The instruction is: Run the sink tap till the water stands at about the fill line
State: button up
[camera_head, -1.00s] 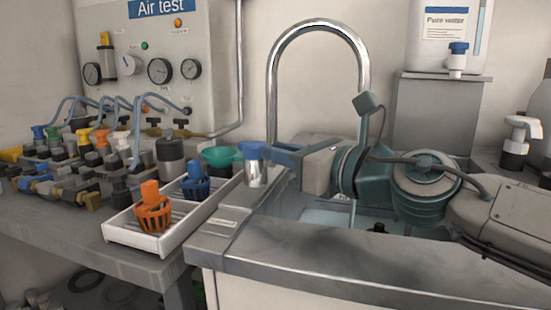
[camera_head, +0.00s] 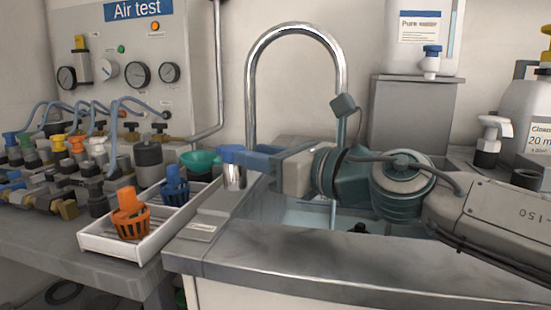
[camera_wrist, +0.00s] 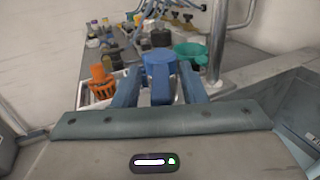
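The chrome gooseneck tap (camera_head: 252,90) arches over the sink; my arm hides its spout end. Its control, a chrome post with a blue cap (camera_head: 231,153), stands at the sink's left rim. My gripper (camera_head: 245,157) is level with the cap. In the wrist view, its blue fingers (camera_wrist: 159,76) stand open on either side of the cap (camera_wrist: 160,66); firm contact cannot be made out. The sink basin (camera_head: 300,216) is partly hidden behind the arm and front edge. A thin pale vertical streak shows in it; I cannot tell if it is running water. The fill line cannot be made out.
A white tray (camera_head: 145,247) with an orange basket (camera_head: 129,222) and a blue basket (camera_head: 174,190) stands left of the sink. A green funnel (camera_head: 200,161) is close behind the cap. A pump bottle (camera_head: 490,142) stands at the right. The front counter edge is clear.

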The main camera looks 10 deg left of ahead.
jog(key=p+v, duration=0.3)
jog(key=v, duration=1)
jog(key=shift+s+d+p, duration=0.15)
jog(key=shift+d+p, duration=0.15)
jog(key=shift+p, duration=0.05)
dwell(6.3)
